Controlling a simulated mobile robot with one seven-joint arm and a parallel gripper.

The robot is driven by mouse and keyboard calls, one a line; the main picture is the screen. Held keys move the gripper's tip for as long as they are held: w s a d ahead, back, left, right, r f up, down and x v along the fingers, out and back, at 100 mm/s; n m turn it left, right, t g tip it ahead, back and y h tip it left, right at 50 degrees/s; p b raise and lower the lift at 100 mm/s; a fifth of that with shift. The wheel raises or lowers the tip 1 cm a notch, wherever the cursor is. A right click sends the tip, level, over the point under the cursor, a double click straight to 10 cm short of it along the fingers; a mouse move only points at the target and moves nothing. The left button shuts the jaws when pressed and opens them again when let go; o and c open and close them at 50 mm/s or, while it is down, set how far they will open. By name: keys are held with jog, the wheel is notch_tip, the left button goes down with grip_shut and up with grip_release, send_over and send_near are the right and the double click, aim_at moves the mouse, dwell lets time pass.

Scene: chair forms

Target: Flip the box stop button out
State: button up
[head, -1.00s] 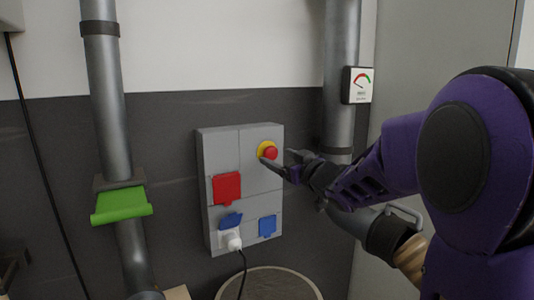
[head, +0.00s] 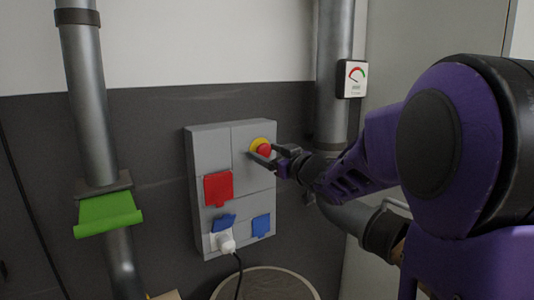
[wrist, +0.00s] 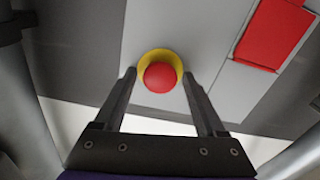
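The stop button (head: 263,149) is a red round knob on a yellow ring, at the upper right of the grey box (head: 210,150) on the wall. It also shows in the wrist view (wrist: 160,77), between and just beyond my fingertips. My gripper (head: 266,155) is open, with its fingers on either side of the button in the picture. I cannot tell whether the fingers touch it. The fingers hide part of the button in the head view.
The box has a red flap (head: 218,189), blue flaps (head: 261,226) and a white plug (head: 227,244) with a black cable. A round-topped barrel (head: 265,284) stands below.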

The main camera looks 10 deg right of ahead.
grip_shut()
dwell(0.3)
jog(key=shift+p+v, duration=0.35)
jog(key=shift+v, duration=0.5)
jog(key=shift+f, duration=0.1)
jog(key=shift+o, duration=1.2)
grip_release()
jog(key=shift+s+d, duration=0.1)
jog(key=shift+s, duration=0.1)
